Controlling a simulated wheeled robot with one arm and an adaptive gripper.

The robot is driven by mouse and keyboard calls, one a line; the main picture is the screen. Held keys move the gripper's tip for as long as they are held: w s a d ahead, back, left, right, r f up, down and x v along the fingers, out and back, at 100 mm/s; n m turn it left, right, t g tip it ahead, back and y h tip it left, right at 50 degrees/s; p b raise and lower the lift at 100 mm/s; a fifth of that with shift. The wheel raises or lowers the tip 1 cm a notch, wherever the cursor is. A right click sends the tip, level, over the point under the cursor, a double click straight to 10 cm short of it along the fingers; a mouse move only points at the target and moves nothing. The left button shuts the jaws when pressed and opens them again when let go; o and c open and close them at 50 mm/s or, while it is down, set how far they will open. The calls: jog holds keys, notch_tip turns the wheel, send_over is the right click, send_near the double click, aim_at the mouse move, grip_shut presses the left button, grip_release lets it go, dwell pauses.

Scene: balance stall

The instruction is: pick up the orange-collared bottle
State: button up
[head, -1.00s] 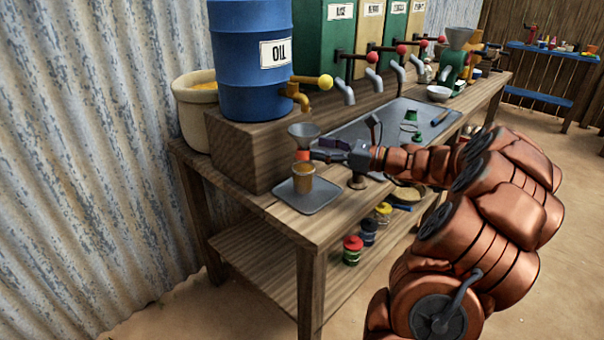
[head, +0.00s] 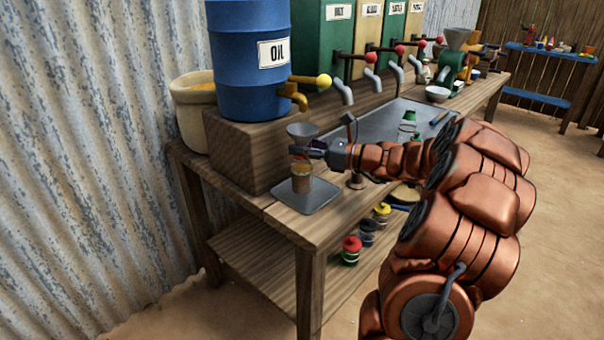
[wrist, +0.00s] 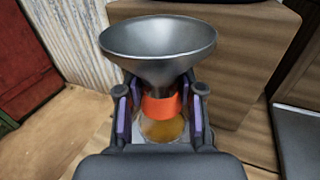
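The orange-collared bottle (head: 302,183) stands upright on a grey tray (head: 322,202) at the near table corner, below the oil barrel's tap. It holds amber liquid, and a grey metal funnel (head: 303,131) sits in its top. In the wrist view its orange collar (wrist: 161,107) is between the purple finger pads of my gripper (wrist: 162,112). Small gaps show between pads and collar, so my gripper is open around it. The funnel (wrist: 158,45) is above the fingers. In the head view my gripper (head: 307,150) partly hides the collar.
The blue oil barrel (head: 250,75) with its yellow-knobbed tap (head: 299,95) stands on a wooden block (head: 245,150) close behind. A sink-like metal tray (head: 375,125) lies to the right. Several small capped jars, one red-capped (head: 351,245), stand on the lower shelf.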

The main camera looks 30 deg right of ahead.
grip_shut()
dwell(0.5)
